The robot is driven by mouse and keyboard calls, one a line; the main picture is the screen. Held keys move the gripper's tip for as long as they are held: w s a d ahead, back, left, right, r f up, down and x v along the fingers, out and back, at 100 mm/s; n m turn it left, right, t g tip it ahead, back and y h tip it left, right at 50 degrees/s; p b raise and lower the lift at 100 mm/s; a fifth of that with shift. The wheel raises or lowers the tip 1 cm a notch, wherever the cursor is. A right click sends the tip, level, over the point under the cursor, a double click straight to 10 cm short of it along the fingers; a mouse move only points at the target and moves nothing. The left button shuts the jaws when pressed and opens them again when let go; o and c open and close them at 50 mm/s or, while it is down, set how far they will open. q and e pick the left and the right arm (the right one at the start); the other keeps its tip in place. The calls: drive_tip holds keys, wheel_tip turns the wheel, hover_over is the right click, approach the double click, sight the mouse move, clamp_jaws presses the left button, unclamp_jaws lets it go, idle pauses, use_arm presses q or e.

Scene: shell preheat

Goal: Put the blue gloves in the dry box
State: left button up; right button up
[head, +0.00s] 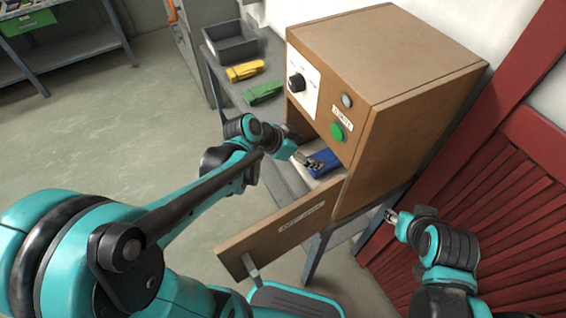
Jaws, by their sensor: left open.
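The dry box (425,85) is a brown wooden cabinet with its front door (285,228) swung down open. The blue gloves (327,164) lie in the box's opening, on its pale floor, near the front right side. My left gripper (314,162) is open at the mouth of the box, right beside the left end of the gloves. Whether its fingers touch them I cannot tell. My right gripper (389,215) is outside the box, to the right of it, away from the gloves; its fingers are too small to read.
Yellow gloves (245,70) and green gloves (264,92) lie on the grey bench left of the box. A dark grey bin (231,42) stands behind them. Red slatted panels (500,190) stand close on the right. The floor (110,115) at left is clear.

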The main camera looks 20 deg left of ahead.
use_arm(q)
drive_tip(key=s+a+r+n+y, duration=0.2)
drive_tip(key=s+a+n+y, duration=0.4)
drive_tip(key=s, duration=0.8)
drive_tip(key=a+n, duration=0.2)
drive_tip(key=a, duration=0.1)
drive_tip(key=shift+s+r+n+t, duration=0.15)
drive_tip(key=shift+s+n+t, duration=0.2)
drive_tip(key=shift+n+t, duration=0.05)
